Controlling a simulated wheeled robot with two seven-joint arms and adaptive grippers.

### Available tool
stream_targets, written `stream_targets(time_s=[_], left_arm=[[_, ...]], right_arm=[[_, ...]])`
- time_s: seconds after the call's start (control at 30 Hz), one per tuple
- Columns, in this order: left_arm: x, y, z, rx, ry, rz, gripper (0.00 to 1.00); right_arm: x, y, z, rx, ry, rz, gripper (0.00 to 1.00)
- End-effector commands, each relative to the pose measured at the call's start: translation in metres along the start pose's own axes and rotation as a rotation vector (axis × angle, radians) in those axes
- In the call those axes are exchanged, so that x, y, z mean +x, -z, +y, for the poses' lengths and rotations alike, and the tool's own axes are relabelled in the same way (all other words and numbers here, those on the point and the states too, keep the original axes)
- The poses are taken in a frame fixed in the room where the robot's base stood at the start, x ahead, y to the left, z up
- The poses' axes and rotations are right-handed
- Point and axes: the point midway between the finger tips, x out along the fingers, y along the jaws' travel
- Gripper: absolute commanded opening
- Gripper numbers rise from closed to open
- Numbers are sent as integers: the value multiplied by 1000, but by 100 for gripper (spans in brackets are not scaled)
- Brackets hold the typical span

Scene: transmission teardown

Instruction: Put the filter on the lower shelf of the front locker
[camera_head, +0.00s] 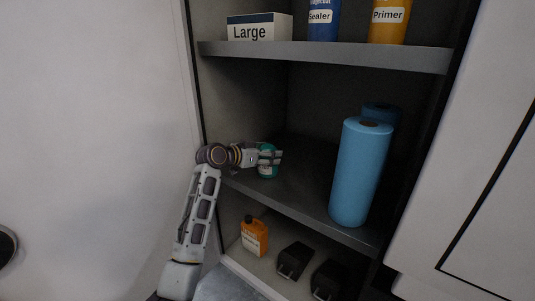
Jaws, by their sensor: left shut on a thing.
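My left gripper (272,156) reaches into the open locker from the left and is shut on the filter (267,172), a small teal-green cylinder with a pale label. The fingers cover part of the filter. It appears upright, at the left front part of the grey shelf (300,197) that also holds blue rolls. I cannot tell whether its base touches that shelf. My right gripper is not in view.
Blue rolls (359,175) stand at the shelf's right; its middle is clear. The upper shelf (330,55) holds a "Large" box (259,29), a Sealer can (323,20) and a Primer can (389,20). Below are an orange bottle (254,238) and black bins (294,261).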

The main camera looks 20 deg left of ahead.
Motion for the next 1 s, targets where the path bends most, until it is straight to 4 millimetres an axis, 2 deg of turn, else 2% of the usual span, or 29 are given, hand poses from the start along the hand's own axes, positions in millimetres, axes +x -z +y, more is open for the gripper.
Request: stream_targets(time_s=[0.17,0.2,0.37,0.83,1.0], left_arm=[[0,0,0,1,1,3,27],[1,-2,0,0,0,0,66],[1,-2,0,0,0,0,87],[0,1,0,0,0,1,87],[-9,0,-1,0,2,1,87]], right_arm=[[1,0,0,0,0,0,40],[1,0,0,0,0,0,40],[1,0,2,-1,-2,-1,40],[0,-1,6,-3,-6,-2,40],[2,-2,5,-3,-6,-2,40]])
